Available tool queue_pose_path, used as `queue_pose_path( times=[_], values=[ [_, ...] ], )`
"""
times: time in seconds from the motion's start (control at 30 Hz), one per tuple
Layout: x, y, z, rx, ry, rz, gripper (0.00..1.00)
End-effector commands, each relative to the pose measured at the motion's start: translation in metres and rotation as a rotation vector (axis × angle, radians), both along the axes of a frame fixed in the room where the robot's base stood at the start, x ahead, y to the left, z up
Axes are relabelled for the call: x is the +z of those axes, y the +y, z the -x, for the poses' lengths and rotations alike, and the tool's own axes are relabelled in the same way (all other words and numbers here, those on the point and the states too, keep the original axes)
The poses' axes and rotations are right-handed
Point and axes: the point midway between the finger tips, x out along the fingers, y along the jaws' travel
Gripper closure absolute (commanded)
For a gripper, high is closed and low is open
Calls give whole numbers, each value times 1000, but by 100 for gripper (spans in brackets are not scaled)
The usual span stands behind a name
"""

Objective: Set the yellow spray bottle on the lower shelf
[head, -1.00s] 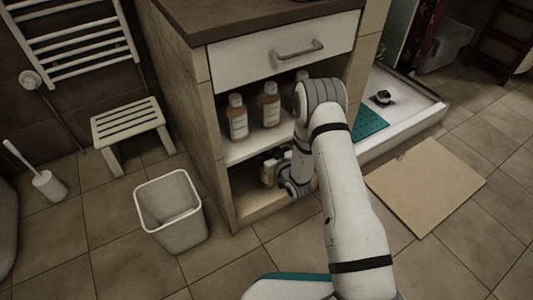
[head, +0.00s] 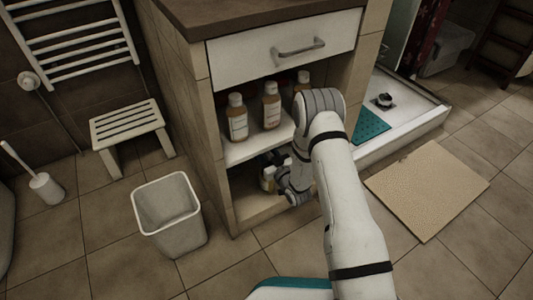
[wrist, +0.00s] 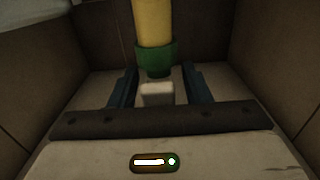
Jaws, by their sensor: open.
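The yellow spray bottle (wrist: 153,22) shows in the wrist view, with a green collar and a pale head. My gripper (wrist: 160,78) is open, with one dark blue finger on each side of the pale head; I see no clear contact. In the head view, my gripper reaches into the lower compartment of the cabinet. A small pale yellow part of the bottle (head: 267,178) shows there beside it; the rest is hidden by my wrist. The lower shelf (head: 252,205) shows at its front left.
Brown bottles with white labels (head: 270,105) stand on the upper shelf (head: 248,150), close above my wrist. Cabinet side walls flank the lower compartment. A waste bin (head: 170,215) and a slatted stool (head: 125,125) stand left; a beige mat (head: 427,190) lies right.

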Motion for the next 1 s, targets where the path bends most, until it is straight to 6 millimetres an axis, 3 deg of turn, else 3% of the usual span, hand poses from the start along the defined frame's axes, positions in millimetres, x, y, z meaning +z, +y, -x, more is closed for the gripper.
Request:
queue_pose_path(
  times=[0.23,0.7,1.0],
  values=[
    [4,-7,8,-2,2,0,57],
    [4,-60,85,-4,4,0,57],
    [3,-69,100,-2,-1,-1,57]
  ],
)
